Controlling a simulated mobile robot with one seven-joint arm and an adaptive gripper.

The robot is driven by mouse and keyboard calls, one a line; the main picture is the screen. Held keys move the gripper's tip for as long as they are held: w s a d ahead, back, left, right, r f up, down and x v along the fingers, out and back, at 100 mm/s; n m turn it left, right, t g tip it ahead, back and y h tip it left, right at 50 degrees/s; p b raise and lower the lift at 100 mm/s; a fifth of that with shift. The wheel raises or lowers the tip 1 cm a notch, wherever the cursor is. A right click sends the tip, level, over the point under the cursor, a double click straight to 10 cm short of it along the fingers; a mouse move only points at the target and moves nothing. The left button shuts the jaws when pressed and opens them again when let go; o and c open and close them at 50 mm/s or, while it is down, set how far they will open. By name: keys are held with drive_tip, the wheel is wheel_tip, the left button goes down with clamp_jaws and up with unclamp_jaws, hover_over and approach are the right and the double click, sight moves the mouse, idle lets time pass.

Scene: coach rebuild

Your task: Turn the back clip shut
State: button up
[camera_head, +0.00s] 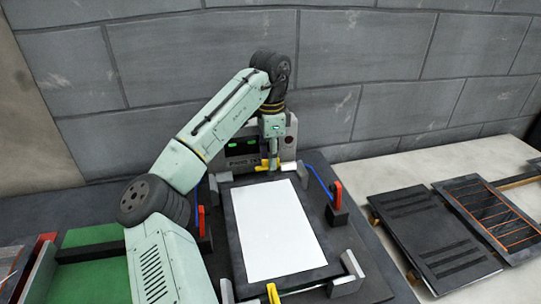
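The back clip (261,165) is a small yellow piece at the far edge of a dark frame that holds a white panel (272,228). My gripper (274,160) points down right at the back clip, seemingly touching or just beside it. The fingers are small and partly merge with the clip, so I cannot tell whether they are open or shut on it. A second yellow clip (273,293) is at the near edge of the frame, cut by the picture's bottom.
Red-handled clamps stand right (336,192) and left (201,222) of the panel, with blue strips near them. A grey unit with a green display (242,147) stands behind my gripper. Dark slatted panels (430,235) lie at right. A green surface (90,265) is at left.

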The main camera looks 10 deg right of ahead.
drive_tip(key=shift+c, duration=0.5)
clamp_jaws()
